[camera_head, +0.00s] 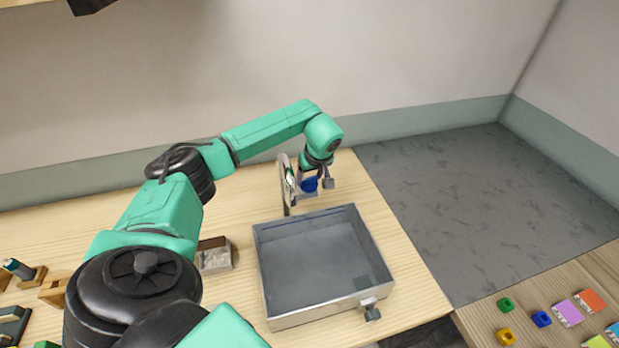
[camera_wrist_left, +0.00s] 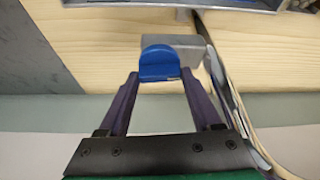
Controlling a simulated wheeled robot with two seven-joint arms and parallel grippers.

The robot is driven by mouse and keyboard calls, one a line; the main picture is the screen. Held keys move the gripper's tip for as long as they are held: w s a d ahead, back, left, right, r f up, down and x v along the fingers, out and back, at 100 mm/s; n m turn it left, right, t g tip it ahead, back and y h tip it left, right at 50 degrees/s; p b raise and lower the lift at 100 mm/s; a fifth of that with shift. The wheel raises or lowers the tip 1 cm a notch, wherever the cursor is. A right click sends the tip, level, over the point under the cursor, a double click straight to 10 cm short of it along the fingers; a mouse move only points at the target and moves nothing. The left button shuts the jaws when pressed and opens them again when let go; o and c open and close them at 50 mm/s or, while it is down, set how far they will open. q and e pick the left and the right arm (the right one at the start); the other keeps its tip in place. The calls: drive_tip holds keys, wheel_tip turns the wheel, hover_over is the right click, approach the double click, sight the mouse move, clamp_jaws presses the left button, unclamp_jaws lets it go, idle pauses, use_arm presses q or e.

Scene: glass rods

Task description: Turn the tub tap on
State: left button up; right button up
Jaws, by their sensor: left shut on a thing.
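The grey metal tub (camera_head: 322,262) sits on the wooden table and looks empty. Its curved silver spout (camera_head: 286,180) stands behind the back rim. Beside the spout is the tap's blue handle (camera_head: 311,184), which in the left wrist view is a rounded blue lever (camera_wrist_left: 160,62) against a grey block (camera_wrist_left: 192,50). My left gripper (camera_head: 308,177) reaches over from behind the tub; in the left wrist view its purple fingers (camera_wrist_left: 160,84) are shut on the blue handle, one on each side. No water shows at the spout. My right gripper is not in view.
A small metal fitting (camera_head: 370,308) is on the tub's front wall. A brown and grey block (camera_head: 214,256) lies left of the tub. Another table at lower right holds coloured pieces, including a blue one (camera_head: 541,318). Grey floor (camera_head: 480,205) lies right of the tub's table.

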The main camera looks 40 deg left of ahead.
use_arm(q)
drive_tip(key=n+g+b, duration=0.1)
drive_tip(key=n, duration=0.3)
drive_tip(key=shift+w+y+b, duration=0.2)
drive_tip(key=shift+y+b, duration=0.1)
drive_tip(key=shift+y, duration=0.1)
drive_tip(key=n+g+b, duration=0.1)
drive_tip(key=n+g, duration=0.1)
drive_tip(key=n, duration=0.2)
drive_tip(key=shift+w, duration=0.1)
drive_tip(key=n+g, duration=0.1)
drive_tip(key=n, duration=0.1)
drive_tip(key=shift+n+b, duration=0.4)
drive_tip(key=shift+w+f+n+g+h+b, duration=0.1)
drive_tip(key=shift+n+g+h+b, duration=0.3)
drive_tip(key=shift+n, duration=0.5)
drive_tip(key=shift+n+b, duration=0.8)
drive_tip(key=shift+a+n+g+h+b, duration=0.1)
drive_tip(key=shift+n+g+h+b, duration=0.4)
drive_tip(key=shift+n+b, duration=0.75)
drive_tip(key=o, duration=1.4)
